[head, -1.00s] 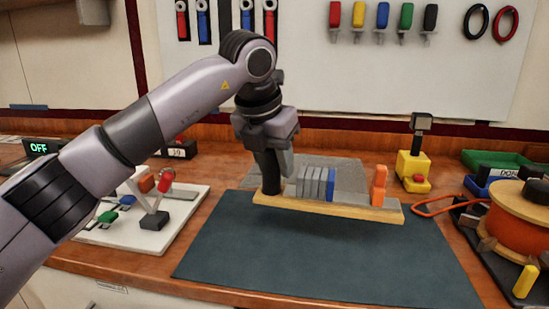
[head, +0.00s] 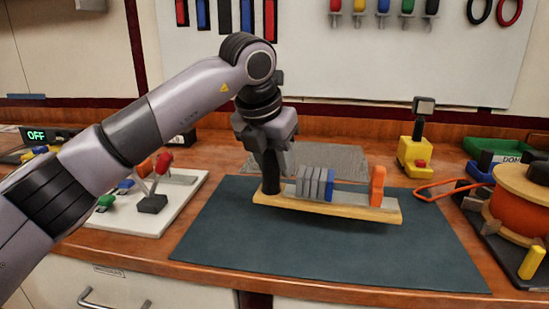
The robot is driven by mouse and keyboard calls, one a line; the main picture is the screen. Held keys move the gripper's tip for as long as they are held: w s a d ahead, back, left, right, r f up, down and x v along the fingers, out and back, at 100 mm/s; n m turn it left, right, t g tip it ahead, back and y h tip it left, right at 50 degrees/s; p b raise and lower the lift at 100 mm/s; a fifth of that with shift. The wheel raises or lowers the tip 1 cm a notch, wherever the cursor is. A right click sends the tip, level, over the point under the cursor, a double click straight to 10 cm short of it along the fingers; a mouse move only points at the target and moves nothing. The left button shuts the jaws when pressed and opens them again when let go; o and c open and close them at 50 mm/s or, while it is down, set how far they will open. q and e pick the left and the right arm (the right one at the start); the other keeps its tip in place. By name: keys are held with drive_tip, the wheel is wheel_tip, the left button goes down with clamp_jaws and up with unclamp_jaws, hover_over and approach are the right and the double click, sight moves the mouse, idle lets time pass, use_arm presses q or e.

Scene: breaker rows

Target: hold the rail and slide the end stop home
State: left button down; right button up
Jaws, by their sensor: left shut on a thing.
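The rail (head: 350,197) is a grey strip on a wooden base (head: 340,211), lying on the dark mat. Several grey breakers (head: 310,183) and a blue one (head: 329,186) stand side by side on its left half. The orange end stop (head: 377,186) stands upright near the rail's right end, with a bare stretch of rail between it and the blue breaker. My left gripper (head: 271,180) points down at the rail's left end and is shut on it; its fingers partly hide that end. My right gripper is out of view.
The dark mat (head: 320,255) is clear in front of the rail. A white board with switches (head: 150,205) lies at left. A yellow device (head: 414,160) stands behind right, an orange cable loop (head: 440,190) and a spool (head: 515,210) at right.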

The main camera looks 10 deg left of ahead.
sight(275, 190)
use_arm(q)
drive_tip(key=shift+f+b, duration=1.7)
drive_tip(key=shift+f, duration=0.9)
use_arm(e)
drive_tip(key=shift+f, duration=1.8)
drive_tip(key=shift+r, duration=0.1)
use_arm(q)
drive_tip(key=shift+d+f, duration=0.1)
drive_tip(key=shift+f, duration=0.3)
drive_tip(key=shift+s, duration=0.1)
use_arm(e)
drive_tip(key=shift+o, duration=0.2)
